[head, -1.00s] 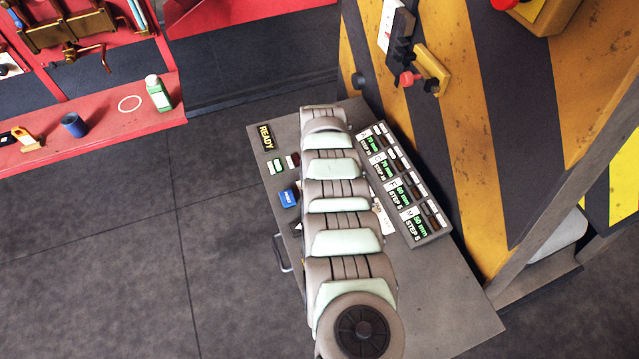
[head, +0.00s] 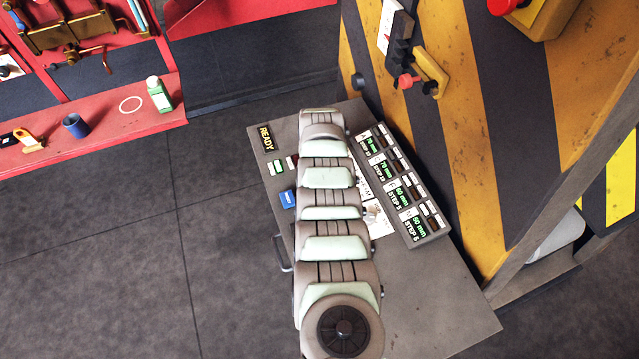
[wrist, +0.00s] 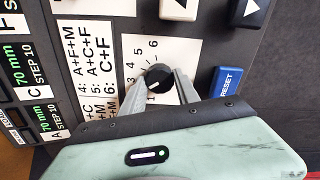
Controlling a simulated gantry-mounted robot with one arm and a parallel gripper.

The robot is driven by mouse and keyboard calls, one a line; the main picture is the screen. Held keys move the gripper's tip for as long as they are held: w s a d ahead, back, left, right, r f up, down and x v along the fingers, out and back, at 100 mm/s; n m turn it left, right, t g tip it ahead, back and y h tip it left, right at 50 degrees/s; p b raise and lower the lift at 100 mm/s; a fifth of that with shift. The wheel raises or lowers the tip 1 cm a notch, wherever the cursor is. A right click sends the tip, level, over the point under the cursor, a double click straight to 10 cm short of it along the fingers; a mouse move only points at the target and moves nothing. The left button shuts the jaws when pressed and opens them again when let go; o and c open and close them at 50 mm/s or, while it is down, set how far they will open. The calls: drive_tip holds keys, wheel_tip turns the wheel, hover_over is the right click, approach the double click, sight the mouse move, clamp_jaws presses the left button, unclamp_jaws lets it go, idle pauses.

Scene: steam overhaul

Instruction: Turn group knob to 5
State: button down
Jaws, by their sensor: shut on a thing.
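The group knob (wrist: 158,78) is a small round black knob on a white dial label (wrist: 133,48) printed with numbers; 3, 4, 5 and 6 show around it in the wrist view. My gripper (wrist: 161,84) is shut on the knob, one finger on each side. The gripper body covers the lower part of the dial, and I cannot tell which number the knob points at. In the head view my arm hides the knob and the gripper.
A blue RESET button (wrist: 227,83) lies close right of the knob, with white (wrist: 180,9) and black (wrist: 248,11) arrow buttons above. The grey console (head: 440,300) carries a lit READY sign (head: 267,138) and a row of displays (head: 405,190). A striped wall (head: 490,130) stands close on the right.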

drive_tip(key=m, duration=0.4)
drive_tip(key=shift+m, duration=0.4)
drive_tip(key=m, duration=0.3)
drive_tip(key=shift+f+m, duration=0.1)
drive_tip(key=shift+m, duration=0.2)
drive_tip(key=m, duration=0.3)
drive_tip(key=shift+m+b, duration=0.3)
drive_tip(key=shift+b, duration=0.1)
drive_tip(key=shift+d+m, duration=0.1)
drive_tip(key=shift+m, duration=1.8)
drive_tip(key=c, duration=0.9)
unclamp_jaws()
